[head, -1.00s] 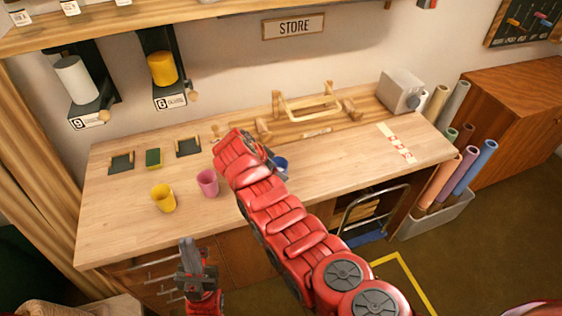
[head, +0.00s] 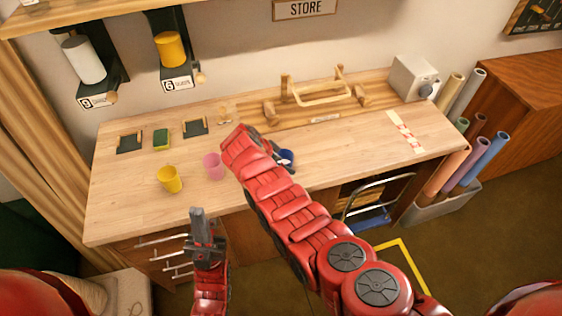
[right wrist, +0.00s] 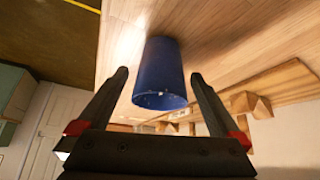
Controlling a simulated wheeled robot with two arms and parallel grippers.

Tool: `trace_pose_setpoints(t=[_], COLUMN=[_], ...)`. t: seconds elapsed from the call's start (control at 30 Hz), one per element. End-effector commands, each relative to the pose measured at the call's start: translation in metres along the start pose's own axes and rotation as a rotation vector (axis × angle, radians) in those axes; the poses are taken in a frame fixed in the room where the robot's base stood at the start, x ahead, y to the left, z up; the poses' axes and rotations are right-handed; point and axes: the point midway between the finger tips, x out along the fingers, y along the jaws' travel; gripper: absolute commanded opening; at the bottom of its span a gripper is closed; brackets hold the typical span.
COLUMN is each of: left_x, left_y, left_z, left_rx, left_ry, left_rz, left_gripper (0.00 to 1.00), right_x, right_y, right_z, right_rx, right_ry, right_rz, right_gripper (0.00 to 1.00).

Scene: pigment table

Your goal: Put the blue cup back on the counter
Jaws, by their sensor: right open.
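The blue cup (head: 287,156) is at the counter's front middle in the head view, partly hidden by my right arm. In the right wrist view the blue cup (right wrist: 160,78) lies between the fingertips of my right gripper (right wrist: 160,73), with wood surface behind it. The right gripper is open, with a gap visible beside the cup. It looks as if the cup stands on the counter (head: 345,155), but its base contact is not clear. My left gripper (head: 203,225) is in front of the counter's front edge, away from the cups; its jaw opening is unclear.
A pink cup (head: 213,166) and a yellow cup (head: 169,179) stand left of my right arm. The counter's right part is mostly clear.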

Motion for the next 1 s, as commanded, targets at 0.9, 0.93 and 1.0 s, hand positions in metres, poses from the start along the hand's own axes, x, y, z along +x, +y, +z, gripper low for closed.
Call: trace_pose_setpoints(t=[0.9, 0.93, 1.0], left_x=[-0.043, -0.043, -0.043], left_y=[0.002, 0.002, 0.002], left_z=[0.007, 0.007, 0.007], left_rx=[0.000, 0.000, 0.000], left_ry=[0.000, 0.000, 0.000], left_rz=[0.000, 0.000, 0.000], left_gripper=[0.00, 0.00, 0.00], right_x=[-0.119, -0.119, -0.119], right_y=[0.000, 0.000, 0.000], right_z=[0.000, 0.000, 0.000], right_rx=[0.000, 0.000, 0.000], right_ry=[0.000, 0.000, 0.000], right_rz=[-0.002, -0.002, -0.001], right_gripper=[1.00, 1.00, 1.00])
